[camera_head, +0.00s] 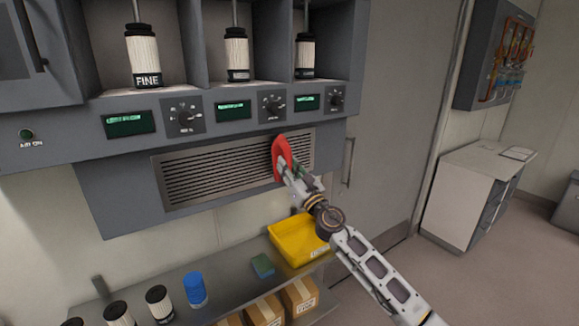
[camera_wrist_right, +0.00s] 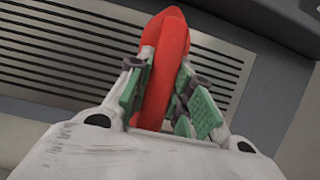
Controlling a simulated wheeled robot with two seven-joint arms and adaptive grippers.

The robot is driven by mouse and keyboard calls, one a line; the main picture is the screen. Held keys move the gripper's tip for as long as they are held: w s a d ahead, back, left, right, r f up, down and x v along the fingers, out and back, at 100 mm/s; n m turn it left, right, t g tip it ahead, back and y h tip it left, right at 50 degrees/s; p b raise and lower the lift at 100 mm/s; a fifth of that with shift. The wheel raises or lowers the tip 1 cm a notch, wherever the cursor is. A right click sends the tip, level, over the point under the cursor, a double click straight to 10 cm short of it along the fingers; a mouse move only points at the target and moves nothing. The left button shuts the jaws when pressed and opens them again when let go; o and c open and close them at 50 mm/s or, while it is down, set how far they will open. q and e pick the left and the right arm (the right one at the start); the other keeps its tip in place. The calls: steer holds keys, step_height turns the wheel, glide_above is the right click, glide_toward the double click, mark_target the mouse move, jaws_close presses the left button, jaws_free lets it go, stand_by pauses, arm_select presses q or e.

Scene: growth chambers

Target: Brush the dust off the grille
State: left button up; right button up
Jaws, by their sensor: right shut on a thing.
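The grille (camera_head: 215,172) is a slatted metal panel on the grey cabinet front, below the dials. It also shows behind the gripper in the right wrist view (camera_wrist_right: 75,60). My right gripper (camera_head: 287,172) is in front of the right part of the grille. It is shut on a red tool (camera_head: 281,155), which stands up between the green finger pads in the right wrist view (camera_wrist_right: 163,70). Bristles are not visible, and I cannot tell whether the red tool touches the grille. Dust on the slats is too fine to make out. My left gripper is not in view.
Above the grille are dials and green displays, with white filter cylinders (camera_head: 144,55) in bays. A door handle (camera_head: 348,162) is to the right.

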steer(key=shift+s+a+r+p, duration=0.1)
steer(key=shift+s+a+p, duration=0.15)
steer(key=shift+s+a, duration=0.25)
steer(key=shift+s+a+p, duration=0.2)
steer(key=shift+s+a, duration=0.1)
steer(key=shift+a, duration=0.4)
steer(key=shift+a, duration=0.15)
steer(key=shift+s+a+p, duration=0.6)
steer(key=shift+s+a, duration=0.4)
steer(key=shift+a, duration=0.3)
steer(key=shift+a, duration=0.15)
steer(key=shift+s+a+p, duration=0.55)
steer(key=shift+s+a, duration=0.45)
steer(key=shift+a, duration=0.25)
steer(key=shift+s+a+p, duration=0.15)
steer(key=shift+s+a, duration=0.3)
steer(key=shift+a, duration=0.25)
steer(key=shift+s+a+p, duration=0.15)
steer(key=shift+s+a, duration=0.3)
steer(key=shift+a, duration=0.25)
steer(key=shift+a, duration=0.15)
